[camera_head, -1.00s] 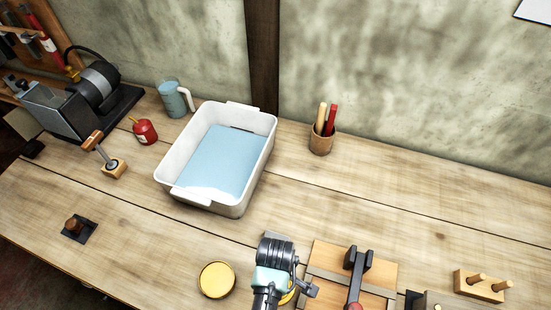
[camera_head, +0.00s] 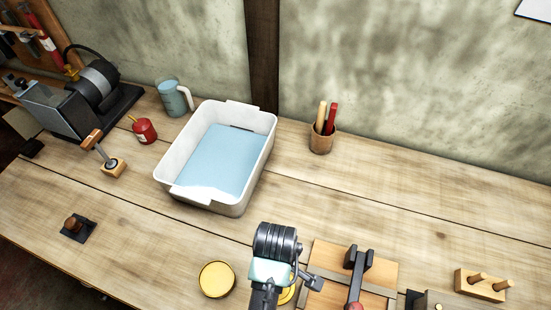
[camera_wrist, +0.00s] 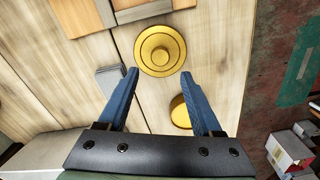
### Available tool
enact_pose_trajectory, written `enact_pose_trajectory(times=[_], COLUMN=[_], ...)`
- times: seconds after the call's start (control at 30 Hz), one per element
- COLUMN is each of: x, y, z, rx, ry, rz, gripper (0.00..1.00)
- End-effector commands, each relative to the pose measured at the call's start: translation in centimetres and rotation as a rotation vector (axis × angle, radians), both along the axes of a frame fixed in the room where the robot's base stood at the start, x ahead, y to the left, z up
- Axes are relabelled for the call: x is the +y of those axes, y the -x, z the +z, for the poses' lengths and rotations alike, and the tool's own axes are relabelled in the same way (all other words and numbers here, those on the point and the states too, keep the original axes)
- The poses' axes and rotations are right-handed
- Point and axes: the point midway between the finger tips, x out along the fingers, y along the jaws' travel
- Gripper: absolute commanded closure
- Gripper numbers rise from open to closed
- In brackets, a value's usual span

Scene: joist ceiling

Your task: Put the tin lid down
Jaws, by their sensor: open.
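The tin lid (camera_wrist: 160,50), gold and round with a raised centre, lies flat on the bench near the wooden board. In the head view only a yellow sliver of it (camera_head: 288,292) shows beside my arm. My gripper (camera_wrist: 159,74) is open and empty, its blue fingers apart, with the lid beyond and between the fingertips. A round yellow tin (camera_head: 217,280) stands to the left of my arm; in the wrist view it (camera_wrist: 180,112) is partly hidden by the right finger. My fingers are hidden in the head view.
A wooden board (camera_head: 325,260) with a dark clamp lies right of my arm. A white tub (camera_head: 240,190) with a blue bottom stands behind. A peg block (camera_head: 480,285) is at the right. In the wrist view the bench edge (camera_wrist: 250,100) is close on the right.

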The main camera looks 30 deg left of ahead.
Motion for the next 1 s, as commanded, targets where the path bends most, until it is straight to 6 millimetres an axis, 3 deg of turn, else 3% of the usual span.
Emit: enact_pose_trajectory(times=[0.1, 0.3, 0.7, 0.77, 0.87, 0.97, 1.0], x=[0.1, 0.1, 0.1, 0.2, 0.4, 0.0, -0.3], y=[-0.2, -0.1, -0.8, -2.4, -7.5, -14.0, -16.2], z=[2.4, 5.0, 6.1, 7.1, 10.9, 17.9, 21.4], rx=[-0.005, -0.003, -0.027, -0.087, -0.278, -0.55, -0.663], ry=[-0.002, -0.001, -0.009, -0.029, -0.106, -0.243, -0.313], rz=[0.0, 0.0, -0.016, -0.055, -0.179, -0.355, -0.424], gripper=[0.33, 0.33, 0.33, 0.33, 0.33, 0.33, 0.33])
